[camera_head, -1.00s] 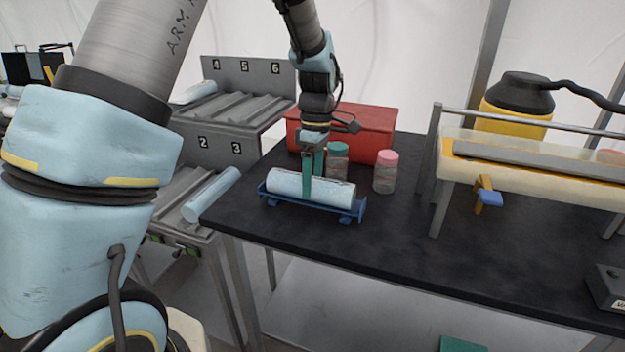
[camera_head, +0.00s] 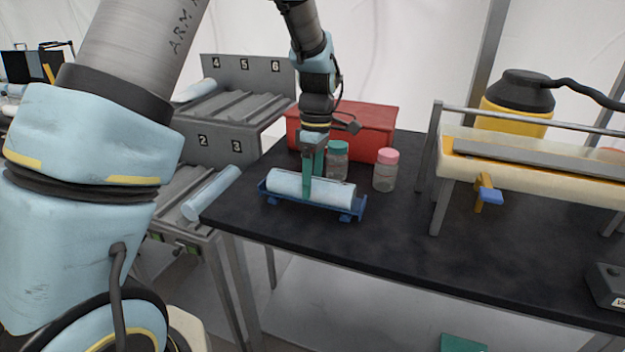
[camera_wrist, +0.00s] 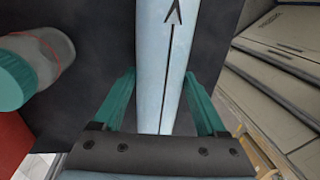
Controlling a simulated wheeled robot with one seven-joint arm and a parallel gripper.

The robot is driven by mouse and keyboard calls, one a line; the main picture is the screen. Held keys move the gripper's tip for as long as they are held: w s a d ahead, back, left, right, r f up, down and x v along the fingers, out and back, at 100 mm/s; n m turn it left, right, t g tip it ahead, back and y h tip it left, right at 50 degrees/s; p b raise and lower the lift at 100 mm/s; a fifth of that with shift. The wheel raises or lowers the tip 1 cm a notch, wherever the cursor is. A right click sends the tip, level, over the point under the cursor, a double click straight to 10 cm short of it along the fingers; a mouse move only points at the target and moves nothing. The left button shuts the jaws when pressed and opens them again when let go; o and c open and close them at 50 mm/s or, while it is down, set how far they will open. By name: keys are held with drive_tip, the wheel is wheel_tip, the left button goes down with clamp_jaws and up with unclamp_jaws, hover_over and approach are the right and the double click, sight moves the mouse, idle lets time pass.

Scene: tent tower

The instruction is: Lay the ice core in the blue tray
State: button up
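The ice core (camera_head: 284,183), a pale blue cylinder, lies lengthwise in the blue tray (camera_head: 352,212) near the left front corner of the dark table. My gripper (camera_head: 312,189) reaches down from above around its middle, one green finger on the near side. In the wrist view the core (camera_wrist: 162,60) runs between both fingers of my gripper (camera_wrist: 160,78), with a dark arrow along its top.
A green-lidded jar (camera_head: 338,162) and a pink-lidded jar (camera_head: 385,171) stand close behind the tray, before a red box (camera_head: 368,128). A numbered grey rack (camera_head: 222,145) holding other cores is at left. A cream bench device (camera_head: 530,165) stands at right.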

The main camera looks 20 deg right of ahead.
drive_tip(key=o, duration=0.4)
drive_tip(key=shift+c, duration=0.2)
wheel_tip(320, 180, up, 11)
drive_tip(key=w+d+b, duration=0.1)
drive_tip(key=b, duration=0.1)
drive_tip(key=shift+f, duration=0.15)
drive_tip(key=shift+w+d, duration=0.1)
